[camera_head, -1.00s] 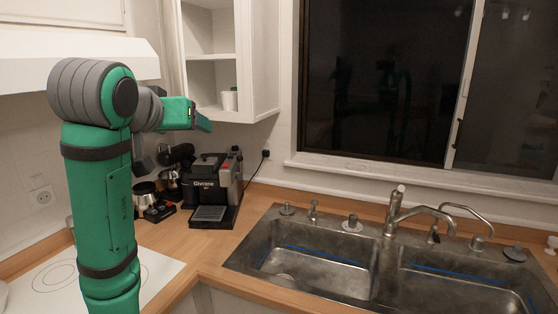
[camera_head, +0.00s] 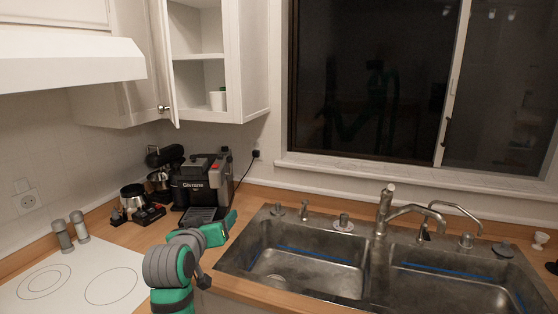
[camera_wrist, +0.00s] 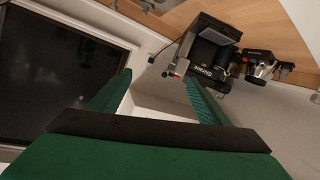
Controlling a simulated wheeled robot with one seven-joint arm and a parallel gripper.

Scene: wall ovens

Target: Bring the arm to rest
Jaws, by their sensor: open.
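My green and grey arm (camera_head: 172,270) is low at the bottom of the head view, left of the sink and in front of the counter. My gripper (camera_head: 225,228) is at its end, pointing right and slightly up, in front of the coffee machine in the picture. In the wrist view my gripper (camera_wrist: 155,95) shows two green fingers spread apart with nothing between them. The wrist picture is turned over, with the counter at the top.
A black coffee machine (camera_head: 203,184) and a small mixer (camera_head: 163,168) stand in the counter corner. The double sink (camera_head: 310,262) with faucets is to the right. A hob (camera_head: 75,280) and two shakers (camera_head: 70,232) are left. The upper cabinet (camera_head: 240,70) is open, with a white cup (camera_head: 218,100) inside.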

